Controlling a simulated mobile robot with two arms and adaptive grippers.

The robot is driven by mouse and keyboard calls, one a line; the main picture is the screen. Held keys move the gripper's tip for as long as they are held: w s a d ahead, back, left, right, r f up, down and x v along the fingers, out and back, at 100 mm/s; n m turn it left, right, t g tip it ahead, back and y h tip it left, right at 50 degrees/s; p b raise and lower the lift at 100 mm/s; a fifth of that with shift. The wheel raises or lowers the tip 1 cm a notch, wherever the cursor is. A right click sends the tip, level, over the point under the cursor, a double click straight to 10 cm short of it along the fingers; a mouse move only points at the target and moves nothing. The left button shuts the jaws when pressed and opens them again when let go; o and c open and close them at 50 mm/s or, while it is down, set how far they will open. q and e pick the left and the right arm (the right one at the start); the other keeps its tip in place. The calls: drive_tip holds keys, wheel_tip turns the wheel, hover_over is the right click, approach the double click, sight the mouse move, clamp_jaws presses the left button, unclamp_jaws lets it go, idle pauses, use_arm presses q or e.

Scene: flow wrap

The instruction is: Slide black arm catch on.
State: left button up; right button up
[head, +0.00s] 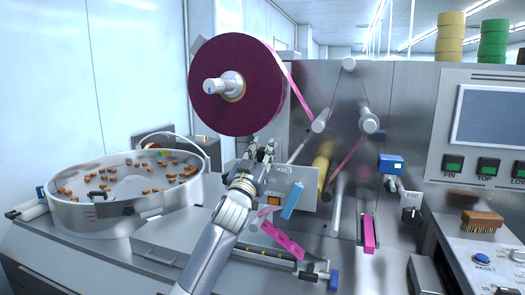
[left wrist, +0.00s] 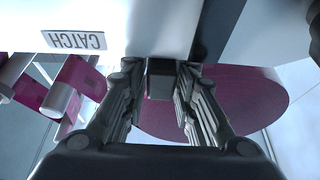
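The black arm catch (left wrist: 160,78) shows in the left wrist view as a small dark block at the edge of a pale housing, beside a label reading CATCH (left wrist: 73,41). My left gripper (left wrist: 160,68) has one finger on each side of the block, its tips close to it. I cannot tell whether the fingers press on it. In the head view, my left gripper (head: 262,150) is just below the purple film roll (head: 260,75), in front of the metal panel. The catch is too small and hidden to make out there. My right gripper is not in view.
A round steel bowl (head: 85,216) with brown pieces stands at the left. Pink film (head: 283,238) runs over rollers below and right of my arm. A blue block (head: 391,165), a brush (head: 482,222) and a control panel (head: 440,185) are at the right.

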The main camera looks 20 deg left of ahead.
use_arm(q)
clamp_jaws()
drive_tip(key=shift+d+b, duration=0.6)
drive_tip(key=shift+d, duration=1.35)
drive_tip(key=shift+a, duration=0.1)
drive_tip(key=shift+o, duration=1.4)
unclamp_jaws()
drive_tip(key=o, duration=0.4)
drive_tip(key=shift+c, duration=0.2)
drive_tip(key=shift+d, duration=0.25)
